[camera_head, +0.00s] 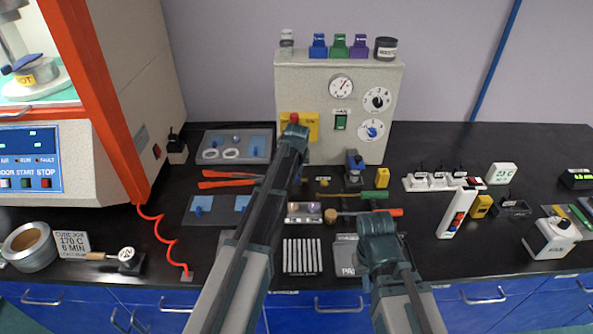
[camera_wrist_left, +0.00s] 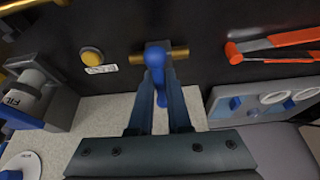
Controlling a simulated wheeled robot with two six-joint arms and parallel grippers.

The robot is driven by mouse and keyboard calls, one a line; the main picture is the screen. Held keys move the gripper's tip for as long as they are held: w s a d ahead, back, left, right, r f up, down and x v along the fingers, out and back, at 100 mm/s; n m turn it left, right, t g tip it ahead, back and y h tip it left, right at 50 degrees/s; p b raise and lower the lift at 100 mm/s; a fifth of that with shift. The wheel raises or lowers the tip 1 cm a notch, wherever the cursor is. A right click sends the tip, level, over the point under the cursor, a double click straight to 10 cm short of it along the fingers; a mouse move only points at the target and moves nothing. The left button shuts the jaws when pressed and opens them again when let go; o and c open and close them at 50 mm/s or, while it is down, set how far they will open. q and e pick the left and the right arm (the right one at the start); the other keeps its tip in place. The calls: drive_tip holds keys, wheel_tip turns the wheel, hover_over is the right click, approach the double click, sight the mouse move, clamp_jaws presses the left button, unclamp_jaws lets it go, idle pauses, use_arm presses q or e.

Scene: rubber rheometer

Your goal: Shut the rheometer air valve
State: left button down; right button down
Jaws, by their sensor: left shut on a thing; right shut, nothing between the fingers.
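The air valve shows in the left wrist view as a brass pipe piece (camera_wrist_left: 180,52) with a blue lever (camera_wrist_left: 155,62). The lever lies across the brass piece. My left gripper (camera_wrist_left: 160,98) is shut on the blue lever, with one finger on each side of it. In the head view my left arm reaches to the foot of the grey panel box (camera_head: 290,95) and hides the valve and the gripper's fingertips. My right gripper (camera_head: 377,238) is shut and empty over the front middle of the bench, apart from the valve.
Orange-handled tools (camera_head: 230,178) and a grey tray (camera_head: 235,146) lie left of the valve. A filter unit (camera_head: 354,168) stands to its right. A round yellow button (camera_wrist_left: 92,56) is close to the valve. The rheometer (camera_head: 120,90) stands at the left.

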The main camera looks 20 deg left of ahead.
use_arm(q)
drive_tip(key=m, duration=0.2)
drive_tip(key=m+h, duration=0.2)
drive_tip(key=m, duration=0.1)
drive_tip(key=shift+s+d+m, duration=0.15)
drive_tip(key=shift+d+m, duration=0.15)
drive_tip(key=shift+d, duration=0.05)
idle(0.5)
drive_tip(key=c, duration=0.5)
unclamp_jaws()
drive_tip(key=shift+c, duration=0.2)
drive_tip(key=shift+a, duration=0.1)
drive_tip(key=shift+p+v, duration=0.8)
drive_tip(key=p+v, duration=1.1)
drive_tip(key=v, duration=0.1)
drive_tip(key=shift+a, duration=0.2)
